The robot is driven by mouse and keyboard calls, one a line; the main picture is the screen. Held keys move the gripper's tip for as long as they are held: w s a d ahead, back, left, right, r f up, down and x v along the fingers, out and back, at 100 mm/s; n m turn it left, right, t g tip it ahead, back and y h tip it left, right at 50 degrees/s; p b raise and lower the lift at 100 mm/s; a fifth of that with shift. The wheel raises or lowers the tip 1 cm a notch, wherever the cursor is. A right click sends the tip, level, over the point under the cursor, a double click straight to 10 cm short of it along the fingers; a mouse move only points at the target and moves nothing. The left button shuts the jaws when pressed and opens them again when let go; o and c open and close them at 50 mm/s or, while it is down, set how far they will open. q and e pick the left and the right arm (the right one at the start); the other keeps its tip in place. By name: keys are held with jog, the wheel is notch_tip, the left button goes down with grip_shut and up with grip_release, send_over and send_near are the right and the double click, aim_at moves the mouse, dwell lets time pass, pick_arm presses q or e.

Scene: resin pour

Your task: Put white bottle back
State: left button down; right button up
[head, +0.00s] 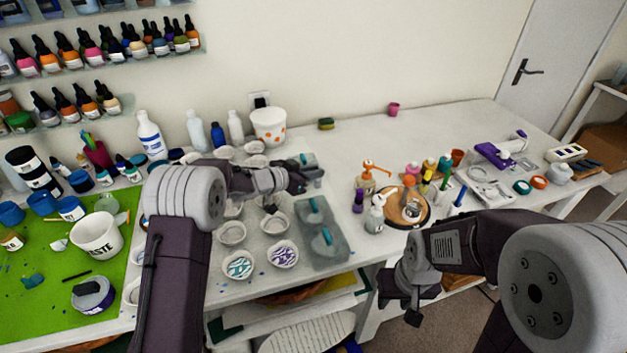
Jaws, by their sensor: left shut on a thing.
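My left gripper (312,173) is over the middle of the white table, above the grey silicone moulds. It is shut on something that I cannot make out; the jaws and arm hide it. White bottles stand by the wall: one with a blue label (150,136), a plain one (197,131) and a slimmer one (235,127). A white pump bottle (375,216) stands at the right by a round wooden board. My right gripper (408,308) hangs low in front of the table edge, away from the bottles. I cannot tell whether its jaws are open.
A blue bottle (217,136) and a white bucket with orange spots (268,126) stand among the wall bottles. Small cups (232,233) and grey moulds (328,242) cover mid-table. A green mat (50,262) lies left. The table's back middle (350,150) is mostly clear.

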pick_arm(q)
notch_tip(320, 180, down, 3)
jog(key=shift+w+f, duration=0.15)
jog(key=c, duration=1.4)
grip_release()
jog(key=shift+f, duration=0.1)
